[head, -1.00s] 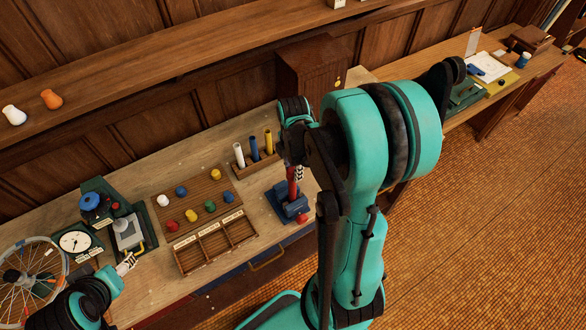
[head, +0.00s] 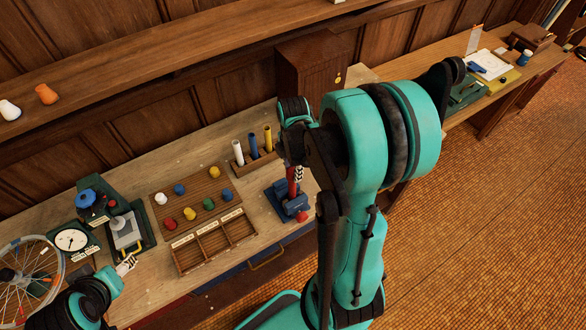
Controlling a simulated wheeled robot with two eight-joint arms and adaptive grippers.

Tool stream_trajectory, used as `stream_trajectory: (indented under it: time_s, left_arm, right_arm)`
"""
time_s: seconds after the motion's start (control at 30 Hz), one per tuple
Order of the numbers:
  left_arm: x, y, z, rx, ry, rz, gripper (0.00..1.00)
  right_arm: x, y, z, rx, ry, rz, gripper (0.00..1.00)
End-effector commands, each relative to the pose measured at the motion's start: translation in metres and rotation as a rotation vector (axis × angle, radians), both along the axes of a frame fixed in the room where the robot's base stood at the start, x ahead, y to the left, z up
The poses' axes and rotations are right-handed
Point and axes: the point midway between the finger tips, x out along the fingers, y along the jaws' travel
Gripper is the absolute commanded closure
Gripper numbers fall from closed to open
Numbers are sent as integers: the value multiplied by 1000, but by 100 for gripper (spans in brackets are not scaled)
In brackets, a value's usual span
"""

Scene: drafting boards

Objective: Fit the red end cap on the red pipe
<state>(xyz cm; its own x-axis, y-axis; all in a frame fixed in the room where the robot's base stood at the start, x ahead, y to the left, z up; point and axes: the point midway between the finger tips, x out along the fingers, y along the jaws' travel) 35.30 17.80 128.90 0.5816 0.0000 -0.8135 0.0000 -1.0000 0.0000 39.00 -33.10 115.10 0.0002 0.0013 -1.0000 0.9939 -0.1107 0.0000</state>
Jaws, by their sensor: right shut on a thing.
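The red pipe (head: 291,184) stands roughly upright at the blue vise (head: 288,203) on the bench. My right gripper (head: 296,172) is around its upper part and shut on it; my arm hides the pipe's top. A red end cap (head: 170,224) sits on the wooden board (head: 157,212) at left, among white, blue, yellow and green caps. A small red round thing (head: 302,216) shows at the vise's front; I cannot tell whether it is a cap or a knob. My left gripper (head: 126,264) is low at left, away from the caps; its opening is unclear.
A rack (head: 240,163) holds white, blue and yellow pipes behind the vise. An empty tray with compartments (head: 215,241) lies in front of the cap board. A press (head: 124,231), a dial gauge (head: 71,240) and a spoked wheel (head: 28,270) crowd the left end.

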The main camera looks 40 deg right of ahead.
Motion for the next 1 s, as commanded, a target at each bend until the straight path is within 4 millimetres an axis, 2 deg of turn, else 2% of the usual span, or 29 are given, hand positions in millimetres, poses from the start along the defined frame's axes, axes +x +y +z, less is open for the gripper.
stream_trajectory:
  time_s: [0.63, 0.67, 0.73, 1.0]
  left_arm:
    - [0, 0, -17, 0, 0, 0, 39]
    - [0, 0, -17, 0, 0, 0, 39]
    - [0, 0, -16, 0, 0, 0, 39]
    - [0, 0, -16, 0, 0, 0, 39]
  right_arm:
    - [0, 0, -17, 0, 0, 0, 95]
    - [0, 0, -17, 0, 0, 0, 62]
    - [0, 0, -16, 0, 0, 0, 43]
    - [0, 0, -16, 0, 0, 0, 43]
